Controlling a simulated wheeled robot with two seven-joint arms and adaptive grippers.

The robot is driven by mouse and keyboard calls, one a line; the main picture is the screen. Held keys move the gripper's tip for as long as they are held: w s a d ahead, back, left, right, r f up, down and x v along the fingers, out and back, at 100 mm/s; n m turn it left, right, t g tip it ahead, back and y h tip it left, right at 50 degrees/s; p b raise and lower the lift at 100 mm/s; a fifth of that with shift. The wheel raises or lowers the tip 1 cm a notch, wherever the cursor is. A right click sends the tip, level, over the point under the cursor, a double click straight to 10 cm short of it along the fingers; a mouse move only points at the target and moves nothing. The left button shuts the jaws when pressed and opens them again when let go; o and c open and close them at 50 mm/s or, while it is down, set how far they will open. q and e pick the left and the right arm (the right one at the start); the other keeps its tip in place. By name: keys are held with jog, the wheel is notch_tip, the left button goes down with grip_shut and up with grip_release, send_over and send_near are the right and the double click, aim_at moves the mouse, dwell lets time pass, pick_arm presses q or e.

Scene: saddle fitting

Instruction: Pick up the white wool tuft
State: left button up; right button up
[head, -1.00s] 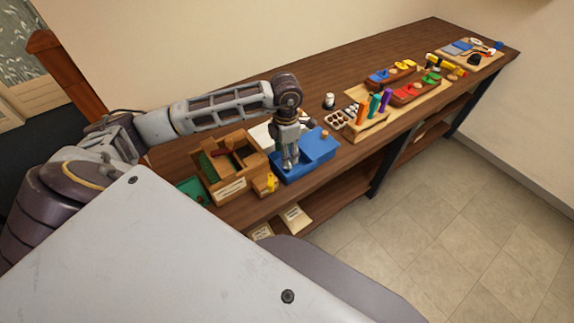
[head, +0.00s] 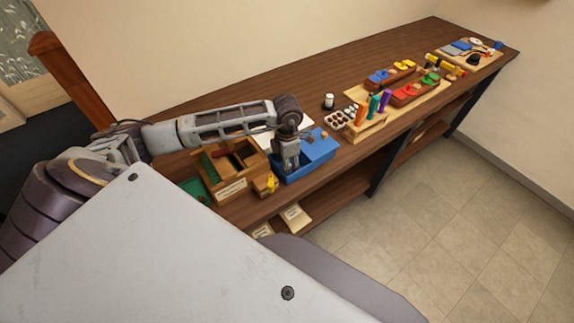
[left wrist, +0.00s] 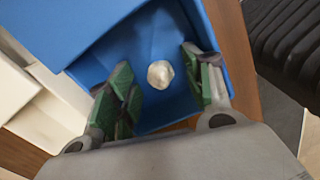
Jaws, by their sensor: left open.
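The white wool tuft (left wrist: 160,74) lies on the floor of a blue open box (left wrist: 150,35), seen in the left wrist view. My left gripper (left wrist: 160,92) is open, its green-padded fingers on either side of the tuft and apart from it. In the head view my left gripper (head: 291,167) reaches down into the blue box (head: 318,152) on the bench. The tuft is hidden there by the gripper and the box wall. My right gripper is not in view.
A wooden box with compartments (head: 226,190) and a yellow item (head: 271,182) stand close left of the blue box. A wooden rack of coloured handles (head: 368,124) stands to its right. The back of the wooden bench (head: 300,80) is clear.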

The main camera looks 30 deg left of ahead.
pick_arm(q)
jog(key=shift+c, duration=0.4)
jog(key=c, duration=0.9)
jog(key=shift+r, duration=0.1)
notch_tip(320, 180, up, 9)
jog(key=shift+f+b, duration=0.2)
jog(key=shift+b, duration=0.45)
jog(key=shift+r, duration=0.65)
